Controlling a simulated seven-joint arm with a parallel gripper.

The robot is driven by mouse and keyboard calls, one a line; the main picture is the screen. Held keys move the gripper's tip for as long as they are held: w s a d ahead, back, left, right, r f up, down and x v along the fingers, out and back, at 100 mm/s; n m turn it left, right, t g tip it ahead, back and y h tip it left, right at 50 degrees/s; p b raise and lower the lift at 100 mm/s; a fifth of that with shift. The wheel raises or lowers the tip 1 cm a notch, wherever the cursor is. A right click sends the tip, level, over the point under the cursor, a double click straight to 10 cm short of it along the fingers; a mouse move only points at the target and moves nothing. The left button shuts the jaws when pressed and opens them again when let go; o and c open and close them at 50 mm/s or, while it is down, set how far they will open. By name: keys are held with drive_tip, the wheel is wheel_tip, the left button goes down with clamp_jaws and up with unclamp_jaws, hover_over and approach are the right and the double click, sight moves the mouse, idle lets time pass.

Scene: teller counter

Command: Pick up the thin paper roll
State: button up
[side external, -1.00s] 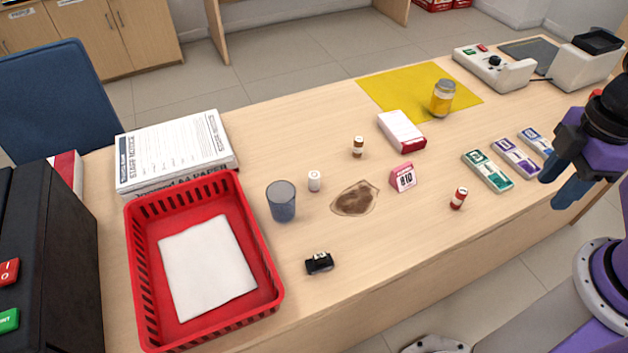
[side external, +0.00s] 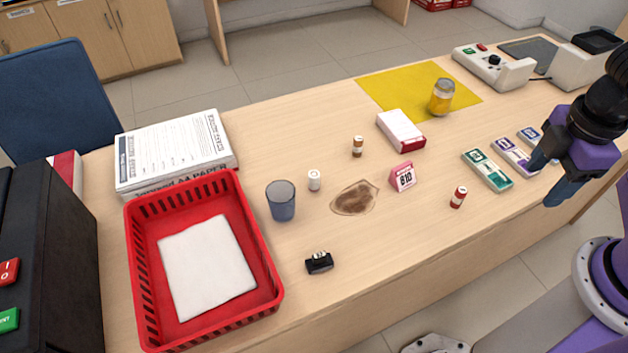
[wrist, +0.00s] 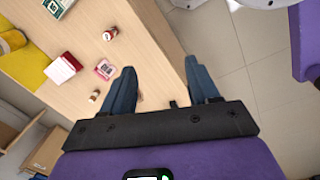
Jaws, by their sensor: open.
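Three small upright rolls stand on the counter: a white one (side external: 314,181), a brown one with a pale band (side external: 357,146) and a red one with a pale band (side external: 458,197). I cannot tell for sure which is the thin paper roll. In the wrist view, the red roll (wrist: 110,34) and the brown roll (wrist: 94,96) lie left of my fingers. My gripper (side external: 552,173) is open and empty, above the counter's right front edge, right of the red roll and apart from it. It also shows in the wrist view (wrist: 160,68).
Banded note bundles (side external: 487,170) lie near my gripper. A pink number sign (side external: 402,177), a red and white box (side external: 401,131), a brown stain (side external: 354,197), a blue cup (side external: 281,201), a black clip (side external: 319,263) and a red basket (side external: 137,275) share the counter (side external: 390,240).

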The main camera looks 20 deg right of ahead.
sight(318, 181)
drive_tip(key=w+a+f+n+t+h, duration=0.35)
drive_tip(key=w+n, duration=0.25)
drive_tip(key=w, duration=0.3)
drive_tip(key=w+a+f+n+t+h, duration=0.25)
drive_tip(key=w+f+n+t, duration=0.2)
drive_tip(key=w, duration=0.45)
drive_tip(key=w+a+f+n+t+y, duration=0.1)
drive_tip(key=a+f+n+y, duration=0.2)
drive_tip(key=a+f+n, duration=0.1)
drive_tip(key=w+a+f+n+t+y, duration=0.1)
drive_tip(key=a+f+n+t+y, duration=0.1)
drive_tip(key=a+f+n, duration=0.3)
drive_tip(key=w+a+f+n+t+y, duration=0.1)
drive_tip(key=w+a+f+n+y, duration=0.1)
drive_tip(key=a+f+n+y, duration=0.1)
drive_tip(key=shift+w+a+f+n+t+y, duration=0.1)
drive_tip(key=shift+a+f+n+t+y, duration=0.1)
drive_tip(key=shift+a+f+n, duration=0.4)
drive_tip(key=shift+a+f+n+t+y, duration=0.1)
drive_tip(key=shift+a+f+n+t, duration=0.2)
drive_tip(key=shift+a, duration=0.4)
drive_tip(key=x, duration=1.1)
drive_tip(key=shift+w+a+f, duration=0.15)
drive_tip(key=shift+w+f, duration=0.1)
drive_tip(key=shift+f, duration=0.05)
drive_tip(key=shift+x, duration=2.7)
drive_tip(key=shift+a+f, duration=0.15)
drive_tip(key=c, duration=1)
